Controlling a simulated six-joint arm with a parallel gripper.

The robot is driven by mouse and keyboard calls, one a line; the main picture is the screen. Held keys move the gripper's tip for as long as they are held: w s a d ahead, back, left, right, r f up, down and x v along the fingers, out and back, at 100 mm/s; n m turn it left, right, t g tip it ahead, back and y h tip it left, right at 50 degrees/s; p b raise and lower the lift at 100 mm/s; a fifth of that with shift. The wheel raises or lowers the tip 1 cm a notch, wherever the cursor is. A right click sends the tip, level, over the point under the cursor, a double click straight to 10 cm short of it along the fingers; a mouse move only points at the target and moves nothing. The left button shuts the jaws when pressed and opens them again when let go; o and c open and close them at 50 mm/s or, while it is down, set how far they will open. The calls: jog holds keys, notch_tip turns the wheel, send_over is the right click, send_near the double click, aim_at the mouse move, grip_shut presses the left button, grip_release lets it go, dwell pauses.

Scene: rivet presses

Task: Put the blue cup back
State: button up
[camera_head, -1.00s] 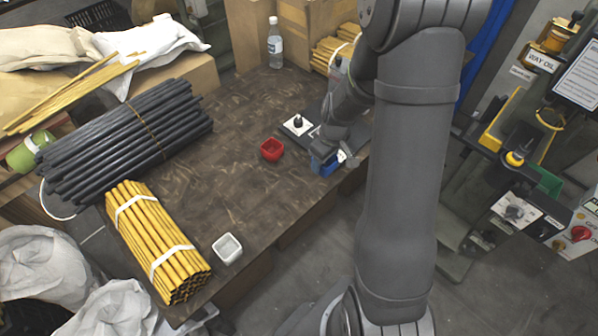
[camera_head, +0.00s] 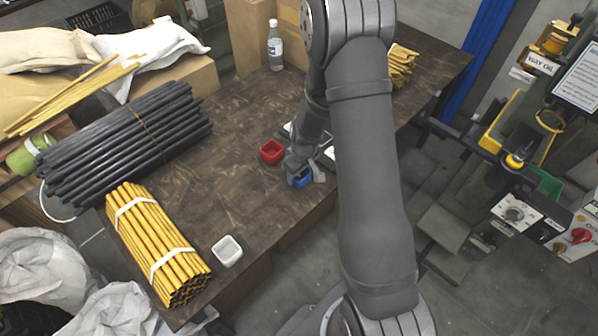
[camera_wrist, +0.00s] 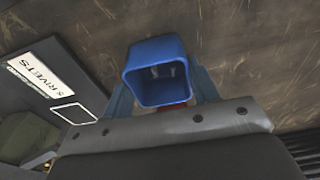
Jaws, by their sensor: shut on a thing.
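The blue cup (camera_head: 302,181) is a small square-sided cup held in my gripper (camera_head: 301,175), near the front edge of the table. In the wrist view the blue cup (camera_wrist: 156,50) shows its open mouth, with a finger on either side; it looks empty. My gripper is shut on it. The red cup (camera_head: 271,152) stands on the table just left of and behind my gripper. The white cup (camera_head: 228,250) stands at the front-left by the yellow rod bundle. I cannot tell whether the blue cup touches the table.
A dark board with a white RIVETS label (camera_wrist: 40,76) lies beside the cup in the wrist view. Bundles of yellow rods (camera_head: 158,243) and black rods (camera_head: 125,143) lie at the left. A bottle (camera_head: 275,48) stands at the back. Bare tabletop (camera_head: 210,190) lies left of the cups.

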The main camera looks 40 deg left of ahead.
jog(key=shift+f, duration=0.1)
jog(key=o, duration=1.1)
jog(key=shift+c, duration=0.2)
notch_tip(320, 180, up, 12)
jog(key=d, duration=0.1)
jog(key=shift+d, duration=0.25)
jog(key=f, duration=0.4)
jog(key=a+f, duration=0.1)
jog(key=f, duration=0.7)
jog(key=shift+a+f, duration=0.1)
jog(key=shift+a, duration=0.15)
jog(key=shift+r, duration=0.2)
jog(key=shift+r, duration=0.15)
